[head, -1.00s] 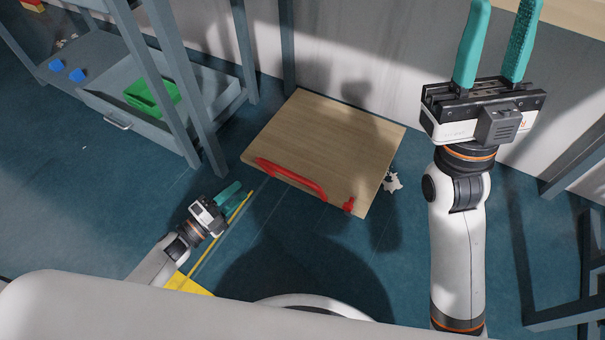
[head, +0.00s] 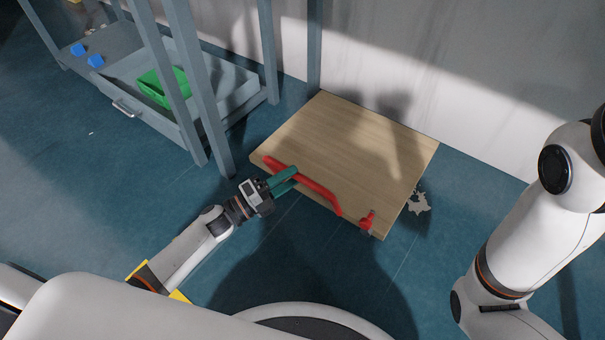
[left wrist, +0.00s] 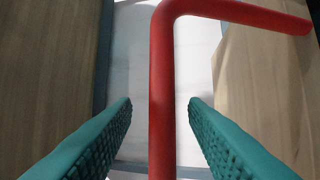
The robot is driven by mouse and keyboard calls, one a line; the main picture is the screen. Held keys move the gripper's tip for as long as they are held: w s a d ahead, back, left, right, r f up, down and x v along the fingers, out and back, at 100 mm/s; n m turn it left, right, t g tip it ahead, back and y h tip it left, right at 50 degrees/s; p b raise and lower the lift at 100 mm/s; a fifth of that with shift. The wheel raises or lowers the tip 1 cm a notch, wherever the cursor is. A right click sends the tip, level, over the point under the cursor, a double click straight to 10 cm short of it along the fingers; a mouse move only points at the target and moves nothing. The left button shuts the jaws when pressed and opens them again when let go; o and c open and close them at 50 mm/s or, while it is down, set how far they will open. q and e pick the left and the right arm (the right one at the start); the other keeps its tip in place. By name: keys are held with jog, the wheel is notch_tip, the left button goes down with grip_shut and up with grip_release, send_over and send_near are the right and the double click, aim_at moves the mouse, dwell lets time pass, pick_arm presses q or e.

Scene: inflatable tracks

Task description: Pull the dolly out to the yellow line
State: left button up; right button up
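The dolly (head: 350,140) is a flat wooden board on the floor near the wall. Its red handle (head: 318,192) runs along the near edge and also shows large in the left wrist view (left wrist: 162,90). My left gripper (head: 291,178) is at the left part of the handle. In the left wrist view its teal fingers (left wrist: 160,105) are open, with the red bar between them and a gap on each side. Yellow floor marking (head: 138,268) shows beside my left forearm, which hides most of it. My right arm is at the right; its gripper is out of frame.
A grey shelf unit stands left of the dolly, one post (head: 222,150) close to the board. A small pale scrap (head: 418,202) lies right of the board. Floor in front is clear.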

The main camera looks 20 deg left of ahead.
aim_at(299, 174)
pick_arm(q)
jog(key=b+x, duration=0.1)
jog(key=x, duration=0.2)
jog(key=shift+d, duration=0.1)
jog(key=shift+w+d, duration=0.25)
jog(key=shift+w, duration=0.4)
grip_shut()
